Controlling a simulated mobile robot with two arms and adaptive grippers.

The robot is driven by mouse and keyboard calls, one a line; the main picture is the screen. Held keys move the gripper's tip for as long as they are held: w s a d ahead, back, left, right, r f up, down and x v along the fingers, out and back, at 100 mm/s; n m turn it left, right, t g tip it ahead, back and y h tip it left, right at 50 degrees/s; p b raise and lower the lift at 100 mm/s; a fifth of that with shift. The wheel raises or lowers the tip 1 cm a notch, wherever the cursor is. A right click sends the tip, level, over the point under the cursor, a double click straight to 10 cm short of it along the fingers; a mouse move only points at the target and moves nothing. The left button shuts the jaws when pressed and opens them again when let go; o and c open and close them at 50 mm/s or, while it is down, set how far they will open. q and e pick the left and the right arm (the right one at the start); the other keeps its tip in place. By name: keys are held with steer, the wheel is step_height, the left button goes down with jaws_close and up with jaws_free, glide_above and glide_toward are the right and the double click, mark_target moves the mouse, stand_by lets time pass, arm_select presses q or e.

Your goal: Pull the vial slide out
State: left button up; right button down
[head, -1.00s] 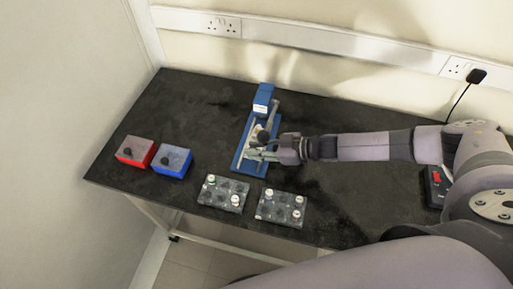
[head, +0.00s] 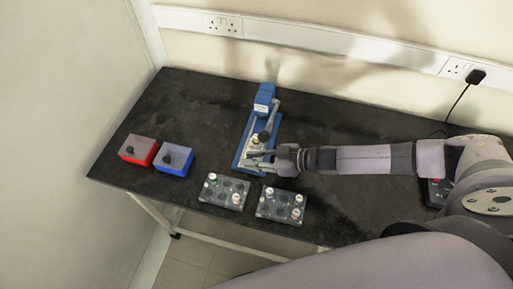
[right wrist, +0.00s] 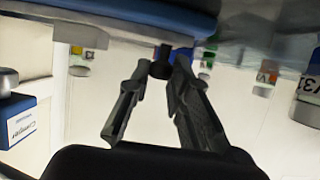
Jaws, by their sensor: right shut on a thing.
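The blue device (head: 263,98) stands on the dark bench with a lever, a dark ball knob (head: 264,137) and a long blue base (head: 238,158). A white-capped vial (head: 254,141) shows on the base beside my right gripper (head: 251,156). In the right wrist view, my right gripper (right wrist: 161,68) has its fingers shut on a small black knob (right wrist: 160,63) beneath the blue base edge. The slide itself is mostly hidden by the gripper. My left gripper is out of view.
A red box (head: 138,150) and a blue box (head: 174,158) stand at the left. Two grey racks with white-capped vials, the left rack (head: 222,192) and the right rack (head: 281,204), lie along the front edge. The bench's back left is clear.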

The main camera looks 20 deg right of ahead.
steer(key=shift+s+a, duration=0.15)
steer(key=shift+s, duration=0.05)
steer(key=c, duration=1.5)
jaws_free()
steer(key=v, duration=1.2)
steer(key=shift+s, duration=0.1)
